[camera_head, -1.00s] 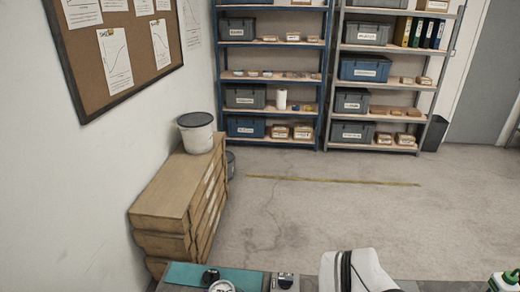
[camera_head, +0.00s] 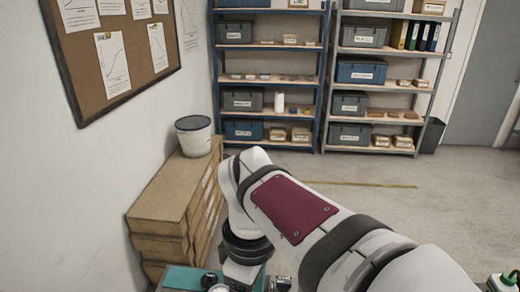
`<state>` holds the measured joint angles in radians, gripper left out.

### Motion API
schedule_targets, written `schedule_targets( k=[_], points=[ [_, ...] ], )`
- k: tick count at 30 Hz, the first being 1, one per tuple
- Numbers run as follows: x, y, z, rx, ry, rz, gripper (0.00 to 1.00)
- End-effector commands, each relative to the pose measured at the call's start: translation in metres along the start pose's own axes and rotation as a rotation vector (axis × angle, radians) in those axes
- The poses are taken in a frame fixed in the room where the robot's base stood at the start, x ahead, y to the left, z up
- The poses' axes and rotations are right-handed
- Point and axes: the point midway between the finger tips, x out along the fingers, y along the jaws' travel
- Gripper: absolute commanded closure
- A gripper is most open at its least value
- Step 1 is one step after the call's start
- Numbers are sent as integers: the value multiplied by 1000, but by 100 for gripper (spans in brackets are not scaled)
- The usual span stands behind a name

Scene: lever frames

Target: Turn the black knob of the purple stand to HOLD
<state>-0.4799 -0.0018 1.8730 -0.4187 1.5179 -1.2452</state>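No purple stand can be made out in this view. A small dark object (camera_head: 209,281) shows at the bottom edge on a teal mat (camera_head: 180,278), cut off by the frame. I cannot tell whether it is the black knob. No HOLD mark is readable. My white arm reaches in from the lower right and bends down at the bottom centre. My gripper is out of view below the frame, so its fingers are hidden.
A white round item (camera_head: 220,288) and a small dark device (camera_head: 284,284) sit at the bottom edge near my arm. A wooden crate stack (camera_head: 165,200) carries a white bucket (camera_head: 194,140). Shelves stand behind.

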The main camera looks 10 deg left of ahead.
Motion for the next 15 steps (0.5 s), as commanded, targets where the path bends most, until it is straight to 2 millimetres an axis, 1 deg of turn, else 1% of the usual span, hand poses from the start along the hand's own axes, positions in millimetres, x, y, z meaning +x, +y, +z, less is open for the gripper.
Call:
schedule_targets(
  k=[1, 4, 6, 15],
  points=[
    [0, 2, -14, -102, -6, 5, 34],
    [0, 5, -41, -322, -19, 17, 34],
    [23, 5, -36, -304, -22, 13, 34],
    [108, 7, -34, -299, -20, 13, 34]
  ],
)
